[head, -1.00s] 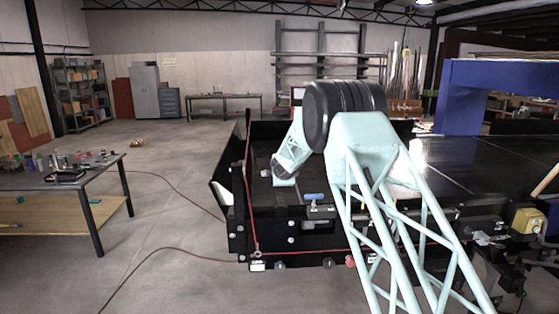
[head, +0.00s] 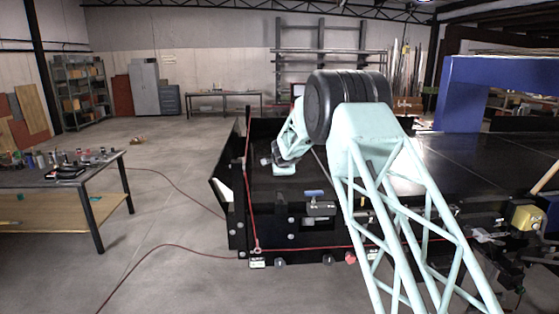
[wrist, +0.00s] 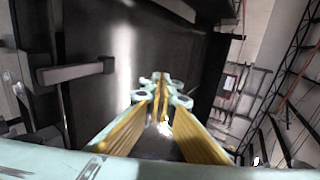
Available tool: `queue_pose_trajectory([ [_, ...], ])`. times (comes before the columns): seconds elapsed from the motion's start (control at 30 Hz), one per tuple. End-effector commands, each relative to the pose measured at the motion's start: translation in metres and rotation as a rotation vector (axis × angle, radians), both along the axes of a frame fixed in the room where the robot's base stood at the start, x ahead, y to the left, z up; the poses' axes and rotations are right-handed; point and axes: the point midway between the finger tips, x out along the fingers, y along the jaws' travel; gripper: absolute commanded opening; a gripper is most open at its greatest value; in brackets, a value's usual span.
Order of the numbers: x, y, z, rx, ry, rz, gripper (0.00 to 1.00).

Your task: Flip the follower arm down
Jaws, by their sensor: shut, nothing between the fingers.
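My gripper (wrist: 160,82) shows in the wrist view as two yellow-sided fingers with pale green joints. Their tips are together, with nothing between them, in front of a dark surface. In the head view, my arm reaches over the near left end of the black conveyor (head: 470,165). The follower arm cannot be made out there.
A blue-handled part (head: 314,193) sits on the conveyor's near side. A blue frame (head: 465,95) spans the conveyor at right. A workbench (head: 70,185) with small items stands at left. A red cable (head: 150,262) lies on the otherwise open floor between.

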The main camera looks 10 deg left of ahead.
Motion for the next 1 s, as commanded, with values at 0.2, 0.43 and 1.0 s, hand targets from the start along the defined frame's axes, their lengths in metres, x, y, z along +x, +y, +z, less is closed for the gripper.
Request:
queue_pose_trajectory([
  [0.2,0.001,0.000,0.007,0.001,-0.001,-0.001,0.00],
  [0.43,0.002,0.001,0.013,0.002,-0.001,0.000,0.00],
  [1.0,0.005,0.002,0.028,0.001,-0.001,-0.001,0.00],
])
